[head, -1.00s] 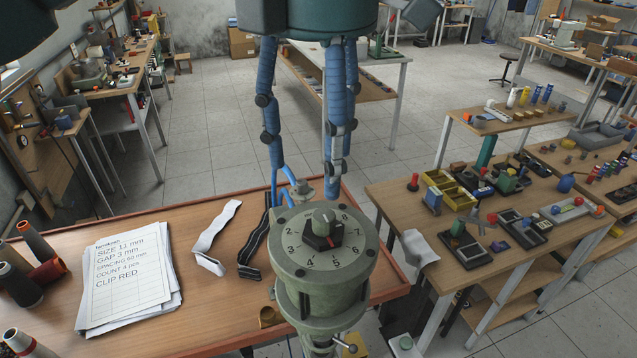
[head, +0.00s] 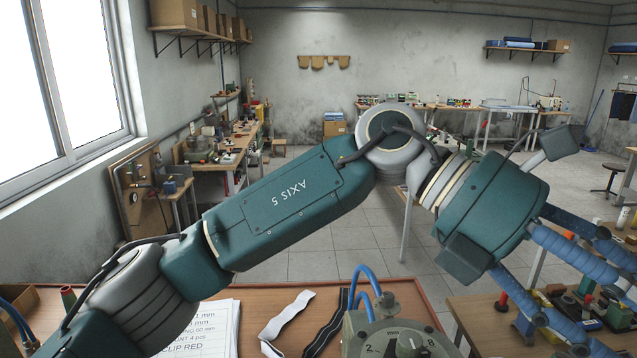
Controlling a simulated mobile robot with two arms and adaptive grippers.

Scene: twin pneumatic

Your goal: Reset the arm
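My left arm (head: 285,200), green with grey joints and marked "AXIS 5", reaches from the lower left across the middle of the head view. Its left gripper (head: 598,305) is at the right, with blue ribbed fingers pointing right and down. The fingers stand apart with nothing seen between them, so it looks open. Their ends run near or past the frame edge. My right gripper is not in view.
A dial unit (head: 405,340) with blue hoses, white and black straps (head: 300,325) and a written sheet (head: 215,325) lie on the wooden bench (head: 265,286) below the arm. A cluttered bench (head: 470,315) stands at right, partly behind the fingers. A window (head: 60,80) is at left.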

